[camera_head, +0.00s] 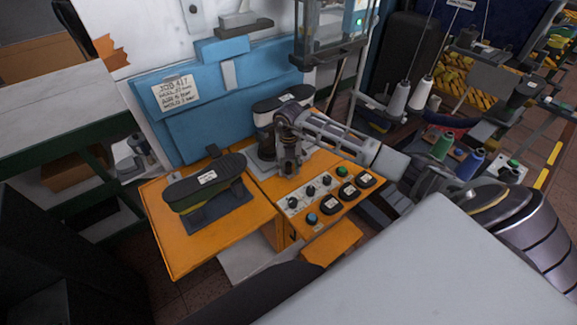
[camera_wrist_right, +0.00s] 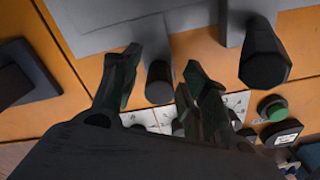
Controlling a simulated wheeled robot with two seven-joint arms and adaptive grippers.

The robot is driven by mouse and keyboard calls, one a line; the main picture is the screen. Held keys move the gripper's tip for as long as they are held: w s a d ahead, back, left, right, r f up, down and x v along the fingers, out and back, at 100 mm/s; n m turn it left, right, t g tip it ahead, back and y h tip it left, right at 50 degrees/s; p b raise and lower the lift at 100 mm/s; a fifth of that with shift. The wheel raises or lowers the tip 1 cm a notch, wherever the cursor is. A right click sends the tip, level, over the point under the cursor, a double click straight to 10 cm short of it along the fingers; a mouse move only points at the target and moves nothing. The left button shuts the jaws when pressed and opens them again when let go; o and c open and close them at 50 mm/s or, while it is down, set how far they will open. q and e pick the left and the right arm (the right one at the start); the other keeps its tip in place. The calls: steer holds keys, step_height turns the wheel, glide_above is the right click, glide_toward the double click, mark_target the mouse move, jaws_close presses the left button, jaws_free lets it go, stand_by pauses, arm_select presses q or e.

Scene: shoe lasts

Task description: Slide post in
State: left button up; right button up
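My right gripper (camera_head: 290,158) reaches in from the right over the orange machine bed, beside the right-hand station. In the right wrist view its two fingers (camera_wrist_right: 158,85) are spread apart. A dark round post (camera_wrist_right: 159,85) shows between them, with gaps at both sides; I cannot tell how deep it sits between the fingers. A larger black post (camera_wrist_right: 264,58) stands to its right in that view. In the head view, a dark shoe-shaped form (camera_head: 283,101) with a white label is behind the gripper, which partly hides the area under it. My left gripper is not in view.
Another labelled shoe form (camera_head: 207,177) stands on a dark plate at the left of the orange bed (camera_head: 180,245). Knobs and buttons (camera_head: 326,190) line the bed near my right gripper. A blue panel (camera_head: 205,115) rises behind. Thread spools (camera_head: 442,145) stand at right.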

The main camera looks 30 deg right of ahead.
jaws_close()
steer(key=shift+d, duration=0.1)
steer(key=d+b, duration=0.1)
steer(key=d, duration=0.3)
steer(key=d+b, duration=0.1)
steer(key=d, duration=0.4)
steer(key=w+d+b, duration=0.1)
steer(key=d, duration=0.3)
steer(key=shift+w+d+b, duration=0.1)
steer(key=shift+d+b, duration=0.15)
steer(key=shift+b, duration=0.05)
steer(key=d+b, duration=0.1)
steer(key=d, duration=0.3)
steer(key=shift+w+d, duration=0.15)
steer(key=shift+d, duration=0.05)
steer(key=shift+d+r, duration=0.1)
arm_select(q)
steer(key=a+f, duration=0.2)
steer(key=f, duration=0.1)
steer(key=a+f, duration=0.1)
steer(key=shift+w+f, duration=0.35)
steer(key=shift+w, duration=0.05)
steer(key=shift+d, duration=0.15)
arm_select(e)
steer(key=shift+r, duration=0.1)
